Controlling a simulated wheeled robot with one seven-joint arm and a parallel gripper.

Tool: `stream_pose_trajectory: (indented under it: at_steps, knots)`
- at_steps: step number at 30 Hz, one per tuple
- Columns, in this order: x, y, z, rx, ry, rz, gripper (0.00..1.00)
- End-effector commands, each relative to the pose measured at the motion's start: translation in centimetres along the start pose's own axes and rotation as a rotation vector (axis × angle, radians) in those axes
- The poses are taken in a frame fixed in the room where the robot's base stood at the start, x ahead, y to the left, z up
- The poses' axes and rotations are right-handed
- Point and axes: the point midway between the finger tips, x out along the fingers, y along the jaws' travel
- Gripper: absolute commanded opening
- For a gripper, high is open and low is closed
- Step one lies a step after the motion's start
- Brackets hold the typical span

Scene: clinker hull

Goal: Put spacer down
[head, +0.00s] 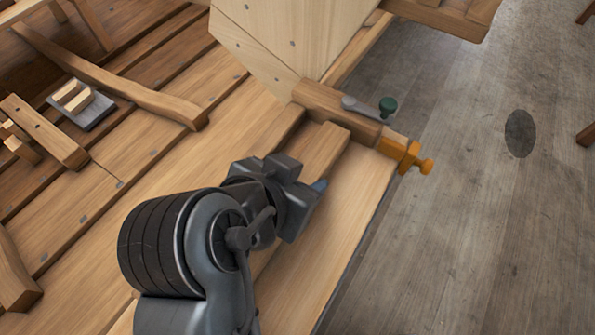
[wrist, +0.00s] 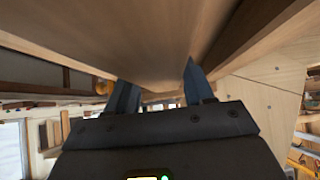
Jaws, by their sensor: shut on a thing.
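My gripper (head: 318,186) is low over the light hull planking, left of the orange clamp. Only a blue fingertip shows past its dark body in the head view. In the wrist view my gripper (wrist: 160,86) has its two blue-grey fingers a little apart, with a wooden surface between and above them. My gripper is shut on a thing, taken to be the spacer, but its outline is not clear. I cannot tell whether it touches the planking.
A pale panel (head: 290,35) stands behind. Planks and ribs (head: 110,75) lie left, with a grey pad (head: 90,117).

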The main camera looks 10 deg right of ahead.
Motion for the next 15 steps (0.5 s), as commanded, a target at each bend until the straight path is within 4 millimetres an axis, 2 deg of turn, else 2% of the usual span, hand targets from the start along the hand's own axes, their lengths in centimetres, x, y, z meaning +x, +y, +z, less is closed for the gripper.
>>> stream_pose_trajectory:
  at_steps: [8, 9, 15]
  knots:
    - [0.19, 0.01, 0.15, 0.002, 0.001, -0.001, 0.02]
    - [0.25, 0.01, 0.22, 0.001, 0.000, 0.000, 0.53]
    - [0.23, 0.01, 0.20, 0.001, 0.000, 0.000, 0.72]
